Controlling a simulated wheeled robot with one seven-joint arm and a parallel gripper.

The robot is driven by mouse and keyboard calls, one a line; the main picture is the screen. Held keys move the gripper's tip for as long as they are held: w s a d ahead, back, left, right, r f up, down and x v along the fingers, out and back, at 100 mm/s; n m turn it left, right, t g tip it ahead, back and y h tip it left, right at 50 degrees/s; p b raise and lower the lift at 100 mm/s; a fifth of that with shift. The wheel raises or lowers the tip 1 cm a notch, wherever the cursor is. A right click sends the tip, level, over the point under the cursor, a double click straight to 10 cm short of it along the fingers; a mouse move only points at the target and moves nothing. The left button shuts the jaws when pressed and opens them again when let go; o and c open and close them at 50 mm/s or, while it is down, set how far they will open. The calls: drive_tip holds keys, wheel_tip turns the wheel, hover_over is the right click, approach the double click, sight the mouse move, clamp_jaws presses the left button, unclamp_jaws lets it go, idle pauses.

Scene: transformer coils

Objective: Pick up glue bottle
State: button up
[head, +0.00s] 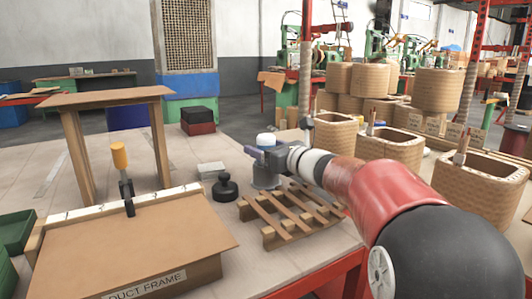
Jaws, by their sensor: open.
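What looks like the glue bottle (265,177) stands upright at the back left edge of a small wooden pallet, with a grey body and a white and pale blue top. My gripper (260,154) reaches in from the right at the height of the bottle's upper part and overlaps it in the picture. Its jaws are open, but the fingers are small and partly merge with the bottle. I cannot tell whether they touch it.
A black knob-shaped object (225,188) stands just left of the bottle, with a pale flat stack (211,170) behind it. The slatted pallet (285,221) lies below my arm. Several woven coils (392,152) stand to the right.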

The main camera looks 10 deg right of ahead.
drive_tip(key=shift+c, duration=0.5)
drive_tip(key=c, duration=1)
drive_tip(key=shift+r, duration=0.1)
wheel_tip(320, 180, up, 13)
drive_tip(key=p, duration=0.4)
drive_tip(key=shift+p, duration=0.3)
drive_tip(key=shift+r, duration=2.15)
